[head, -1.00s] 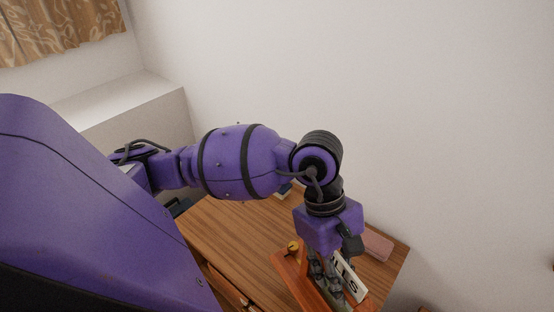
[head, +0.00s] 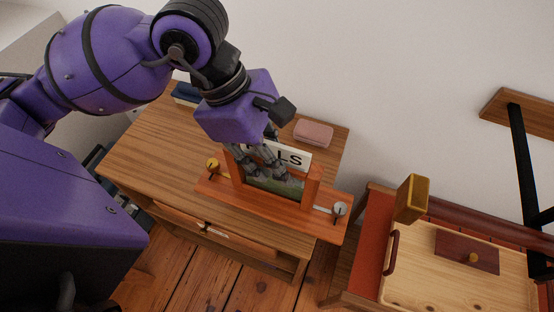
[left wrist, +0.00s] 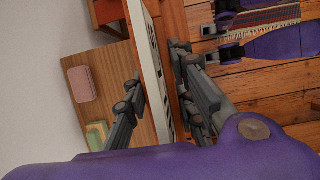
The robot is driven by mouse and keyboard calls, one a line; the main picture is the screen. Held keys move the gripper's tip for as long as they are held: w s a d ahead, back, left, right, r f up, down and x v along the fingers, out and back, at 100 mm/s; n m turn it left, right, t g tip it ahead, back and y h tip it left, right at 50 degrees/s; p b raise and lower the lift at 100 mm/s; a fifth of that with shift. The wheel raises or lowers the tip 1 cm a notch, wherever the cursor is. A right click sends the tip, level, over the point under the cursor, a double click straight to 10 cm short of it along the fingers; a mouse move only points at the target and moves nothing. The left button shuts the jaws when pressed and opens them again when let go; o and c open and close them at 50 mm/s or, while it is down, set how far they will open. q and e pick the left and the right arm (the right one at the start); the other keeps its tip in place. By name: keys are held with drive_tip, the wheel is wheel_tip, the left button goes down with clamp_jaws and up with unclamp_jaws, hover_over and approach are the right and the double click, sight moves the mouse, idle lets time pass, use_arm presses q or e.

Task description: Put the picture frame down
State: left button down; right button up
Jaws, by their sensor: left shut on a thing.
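The picture frame (head: 312,187) is wooden, with a dark landscape picture, a white sign ending in "LS" and a wide wooden base with a round knob at each end. It stands upright over the front part of the wooden dresser top (head: 155,150). I cannot tell whether its base touches the top. My left gripper (head: 265,165) comes down from above and is shut on the frame's upper part. In the left wrist view, the fingers (left wrist: 155,85) lie on both sides of the white-edged panel (left wrist: 147,60).
A pink box (head: 313,132) lies on the dresser behind the frame, and a blue thing (head: 186,93) sits at its back left.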

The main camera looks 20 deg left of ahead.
use_arm(q)
drive_tip(key=shift+w+a+b, duration=0.15)
drive_tip(key=shift+w+b, duration=0.15)
drive_tip(key=shift+b, duration=0.15)
drive_tip(key=w+a, duration=0.1)
drive_tip(key=w+a+f, duration=0.1)
drive_tip(key=w, duration=0.1)
drive_tip(key=w+a+f+p, duration=0.1)
drive_tip(key=shift+w+a+f, duration=0.1)
drive_tip(key=shift+w+a, duration=0.15)
drive_tip(key=shift+a, duration=0.15)
drive_tip(key=w+a+f, duration=0.3)
drive_tip(key=w+f, duration=0.1)
drive_tip(key=f, duration=0.5)
drive_tip(key=shift+w+a+f, duration=0.2)
drive_tip(key=shift+a, duration=0.15)
drive_tip(key=shift+f, duration=0.15)
drive_tip(key=c, duration=1.8)
unclamp_jaws()
drive_tip(key=shift+s+f, duration=0.1)
drive_tip(key=shift+f, duration=0.05)
drive_tip(key=o, duration=0.3)
drive_tip(key=shift+o, duration=0.2)
